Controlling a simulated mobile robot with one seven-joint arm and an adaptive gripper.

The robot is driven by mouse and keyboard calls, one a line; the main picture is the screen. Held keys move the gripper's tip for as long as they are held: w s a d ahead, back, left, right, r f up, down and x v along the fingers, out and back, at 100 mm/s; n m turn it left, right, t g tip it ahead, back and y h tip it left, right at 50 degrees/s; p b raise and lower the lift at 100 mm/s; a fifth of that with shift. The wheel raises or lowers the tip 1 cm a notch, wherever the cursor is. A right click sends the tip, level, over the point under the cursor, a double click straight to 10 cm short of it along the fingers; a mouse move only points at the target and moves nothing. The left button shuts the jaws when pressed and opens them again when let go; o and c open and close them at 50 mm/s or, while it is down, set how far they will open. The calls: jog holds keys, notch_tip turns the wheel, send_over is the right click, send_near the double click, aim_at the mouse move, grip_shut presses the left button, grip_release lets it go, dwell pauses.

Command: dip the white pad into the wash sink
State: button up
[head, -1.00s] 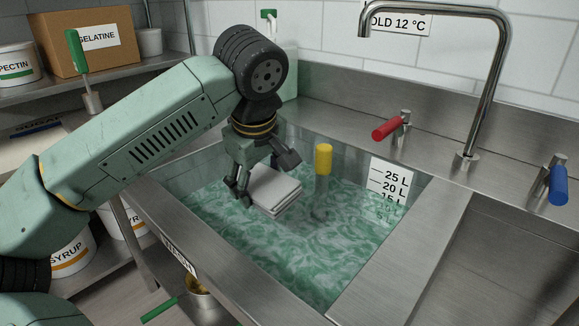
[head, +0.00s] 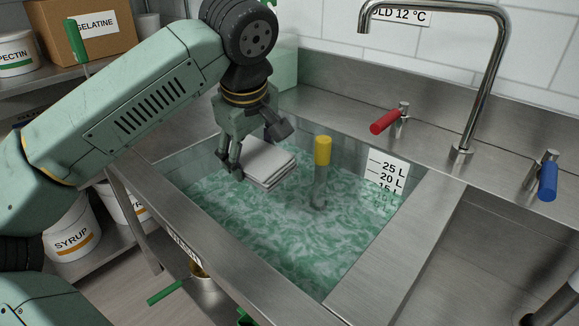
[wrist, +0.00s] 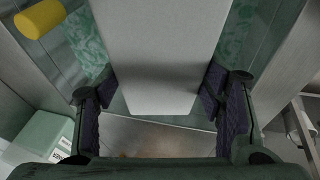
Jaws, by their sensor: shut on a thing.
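The white pad (head: 268,164) is a flat, light block at the back left of the wash sink in the head view. My gripper (head: 232,160) is shut on it. In the wrist view the pad (wrist: 160,60) lies between the two dark fingers of my gripper (wrist: 160,100). The wash sink (head: 210,268) is a steel basin holding green, foamy water (head: 290,230). The pad is over the water, near its back left part. I cannot tell whether its underside touches the surface.
A yellow-topped standpipe (head: 322,150) rises from the water just right of the pad. A red-handled tap (head: 386,120), a blue-handled tap (head: 546,180) and a tall faucet (head: 497,70) stand behind and to the right. Open water lies in front of the pad.

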aim_at(251, 146)
jog(key=shift+r+p, duration=1.95)
jog(key=shift+r, duration=0.6)
